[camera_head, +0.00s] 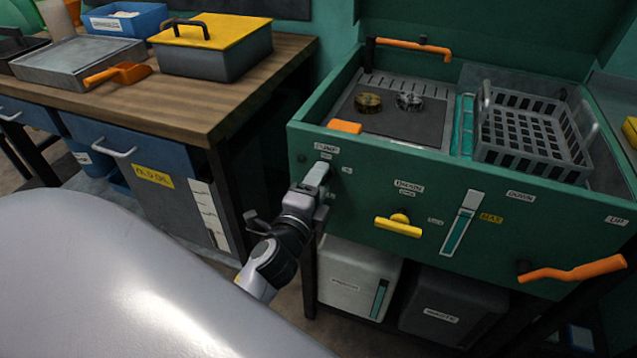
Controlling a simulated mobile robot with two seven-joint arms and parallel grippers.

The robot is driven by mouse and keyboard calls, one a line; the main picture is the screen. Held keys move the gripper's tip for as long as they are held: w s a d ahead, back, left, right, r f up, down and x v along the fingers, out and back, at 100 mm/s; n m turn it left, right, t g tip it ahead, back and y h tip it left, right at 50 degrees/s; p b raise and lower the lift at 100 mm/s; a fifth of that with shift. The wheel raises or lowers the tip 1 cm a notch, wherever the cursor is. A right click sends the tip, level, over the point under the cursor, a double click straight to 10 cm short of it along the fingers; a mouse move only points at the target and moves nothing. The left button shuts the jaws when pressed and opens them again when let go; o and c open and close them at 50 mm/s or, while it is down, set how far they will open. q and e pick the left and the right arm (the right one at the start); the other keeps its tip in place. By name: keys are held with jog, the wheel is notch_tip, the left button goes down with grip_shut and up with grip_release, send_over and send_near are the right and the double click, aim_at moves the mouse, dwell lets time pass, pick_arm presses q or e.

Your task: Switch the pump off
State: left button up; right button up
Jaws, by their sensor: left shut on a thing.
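The pump switch (317,174) is a pale grey lever at the left end of the green washer's front panel, just under a small white label that seems to read PUMP. My left gripper (307,193) has come up to it from below and is shut on it. The fingers hide part of the switch and its mount, and I cannot read which position it is in. My right gripper is not in view.
The green parts washer (440,175) carries a yellow drain handle (398,227), a level gauge (458,223) and an orange crank (575,270). A grey basket (530,135) sits in its basin. A wooden bench (200,105) stands left, with a yellow-lidded box (212,50).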

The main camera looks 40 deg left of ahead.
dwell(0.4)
pick_arm(q)
jog(key=o, duration=1.1)
jog(key=shift+c, duration=0.2)
jog(key=shift+s, duration=0.1)
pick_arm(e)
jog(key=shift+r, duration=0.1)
